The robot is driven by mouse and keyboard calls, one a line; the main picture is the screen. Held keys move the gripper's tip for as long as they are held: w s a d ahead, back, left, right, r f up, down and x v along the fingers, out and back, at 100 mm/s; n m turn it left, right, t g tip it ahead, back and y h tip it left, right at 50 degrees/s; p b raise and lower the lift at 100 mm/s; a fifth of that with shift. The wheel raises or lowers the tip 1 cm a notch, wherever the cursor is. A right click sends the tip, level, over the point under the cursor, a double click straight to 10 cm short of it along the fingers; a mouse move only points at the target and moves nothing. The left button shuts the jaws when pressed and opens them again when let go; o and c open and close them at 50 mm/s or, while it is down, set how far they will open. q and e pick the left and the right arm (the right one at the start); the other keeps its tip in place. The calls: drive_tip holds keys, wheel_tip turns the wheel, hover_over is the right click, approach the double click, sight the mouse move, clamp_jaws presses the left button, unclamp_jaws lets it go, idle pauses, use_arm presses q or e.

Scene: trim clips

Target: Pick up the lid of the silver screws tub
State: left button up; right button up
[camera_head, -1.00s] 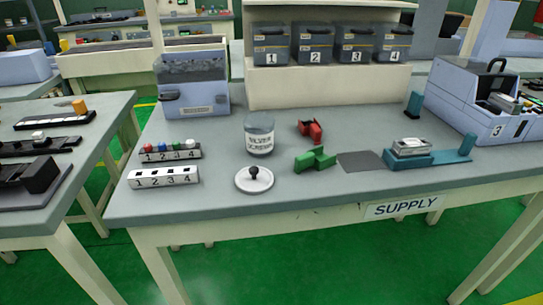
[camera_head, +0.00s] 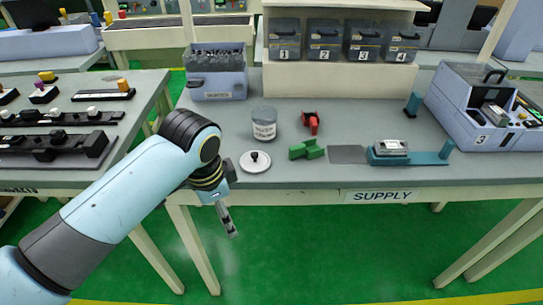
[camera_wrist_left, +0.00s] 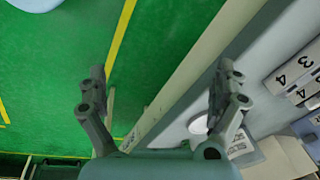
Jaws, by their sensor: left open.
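The lid (camera_head: 255,161) is a white disc with a black knob. It lies flat on the supply table, in front of the open silver screws tub (camera_head: 264,123) and apart from it. My left gripper (camera_head: 230,226) hangs past the table's front edge, left of the lid and nearer to me, pointing down. In the left wrist view its two fingers (camera_wrist_left: 161,78) are spread with nothing between them. A white disc that looks like the lid (camera_wrist_left: 198,124) shows there beside the right finger, partly hidden. My right gripper is not in view.
A green block (camera_head: 307,150) and a red block (camera_head: 311,122) stand right of the lid. A grey bin (camera_head: 216,85) is behind. The table's front edge lies beside my gripper.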

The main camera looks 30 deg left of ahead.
sight(258, 156)
use_arm(q)
drive_tip(key=w+r+m, duration=0.3)
drive_tip(key=w, duration=0.2)
drive_tip(key=w+r+m+g+p, duration=0.1)
drive_tip(key=w+r+m, duration=0.2)
drive_tip(key=w+r, duration=0.1)
drive_tip(key=w+r+m+p, duration=0.1)
drive_tip(key=w+r+m, duration=0.2)
drive_tip(key=w+r, duration=0.1)
drive_tip(key=shift+w+a+r+g+h, duration=0.1)
drive_tip(key=shift+w+a+g+h, duration=0.1)
drive_tip(key=shift+w, duration=0.25)
drive_tip(key=shift+w+a+r+g+h, duration=0.1)
drive_tip(key=shift+w+a+g+h, duration=0.1)
drive_tip(key=shift+w, duration=0.25)
drive_tip(key=shift+w+m, duration=0.15)
drive_tip(key=shift+m, duration=0.15)
wheel_tip(258, 156, down, 9)
drive_tip(key=shift+f, duration=0.7)
drive_tip(key=c, duration=1)
